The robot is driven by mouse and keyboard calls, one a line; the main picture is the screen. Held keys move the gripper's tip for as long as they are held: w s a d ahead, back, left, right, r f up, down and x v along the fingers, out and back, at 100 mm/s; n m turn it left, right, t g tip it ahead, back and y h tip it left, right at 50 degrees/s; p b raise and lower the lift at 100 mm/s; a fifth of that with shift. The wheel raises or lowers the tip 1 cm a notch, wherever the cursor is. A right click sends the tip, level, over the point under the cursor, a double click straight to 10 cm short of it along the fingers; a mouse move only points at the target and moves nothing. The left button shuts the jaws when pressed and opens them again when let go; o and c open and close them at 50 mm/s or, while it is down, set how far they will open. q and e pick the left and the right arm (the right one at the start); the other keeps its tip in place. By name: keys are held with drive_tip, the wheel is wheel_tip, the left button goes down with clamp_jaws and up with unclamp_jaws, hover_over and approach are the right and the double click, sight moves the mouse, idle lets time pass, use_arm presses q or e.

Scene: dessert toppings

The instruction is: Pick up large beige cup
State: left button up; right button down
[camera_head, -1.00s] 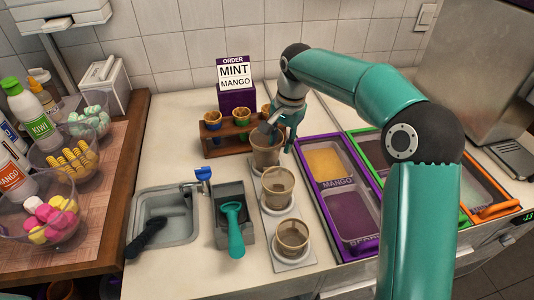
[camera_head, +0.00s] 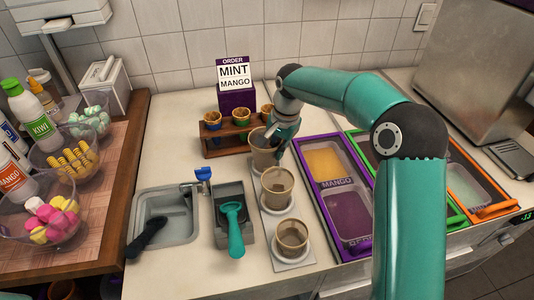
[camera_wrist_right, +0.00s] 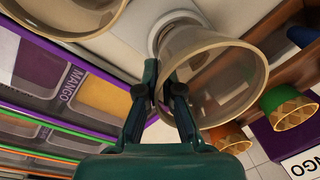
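Three translucent beige cups stand in a row on the counter. The back one, apparently the large beige cup (camera_head: 262,158), is at my right gripper (camera_head: 277,137). In the right wrist view the fingers (camera_wrist_right: 165,80) are close together across the near wall of the cup (camera_wrist_right: 222,85), gripping it at its side. The cup's bottom is over or just above a round white holder (camera_wrist_right: 160,32); the gap is hard to judge. The middle cup (camera_head: 277,186) and front cup (camera_head: 292,238) sit in their holders. My left gripper is out of view.
Behind is a wooden rack (camera_head: 228,138) with several cones. Purple-framed topping tubs (camera_head: 326,163) lie to the right. A scoop (camera_head: 234,225) and a sink (camera_head: 168,217) are at the left. An order sign (camera_head: 236,75) stands behind the rack.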

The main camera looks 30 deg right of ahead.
wheel_tip(320, 180, up, 10)
drive_tip(key=shift+f+p, duration=0.15)
drive_tip(key=shift+p, duration=0.3)
wheel_tip(320, 180, up, 10)
drive_tip(key=p, duration=0.3)
drive_tip(key=shift+s, duration=0.1)
